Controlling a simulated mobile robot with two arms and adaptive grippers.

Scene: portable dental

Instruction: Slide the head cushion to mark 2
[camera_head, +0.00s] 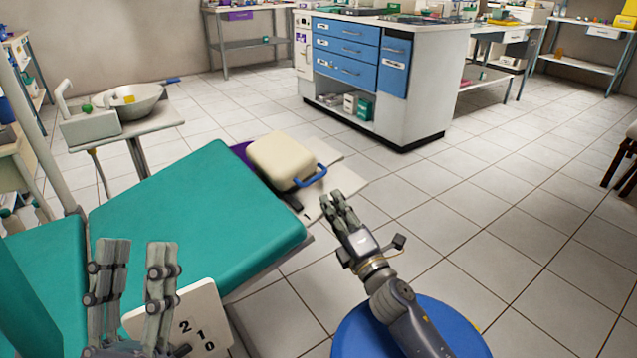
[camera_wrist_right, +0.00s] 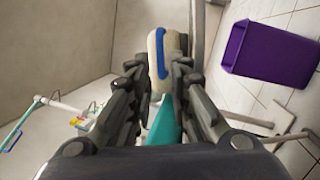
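The cream head cushion (camera_head: 283,160) with a blue handle (camera_head: 312,177) sits at the head end of the green dental chair (camera_head: 200,215). In the right wrist view the cushion (camera_wrist_right: 176,45) and its blue handle (camera_wrist_right: 160,55) lie ahead, between the finger lines. My right gripper (camera_head: 341,206) is just in front of and right of the handle, apart from it; its fingers (camera_wrist_right: 157,78) are spread and empty. My left gripper (camera_head: 135,258) is open and empty at the lower left. A white plate with numbers 2, 1, 0 (camera_head: 200,312) stands partly behind it.
A blue round stool (camera_head: 408,340) is below my right arm. A sink bowl (camera_head: 130,101) stands on a side table at left. A white cabinet with blue drawers (camera_head: 345,50) stands at the back. A purple bin (camera_wrist_right: 270,52) shows in the right wrist view.

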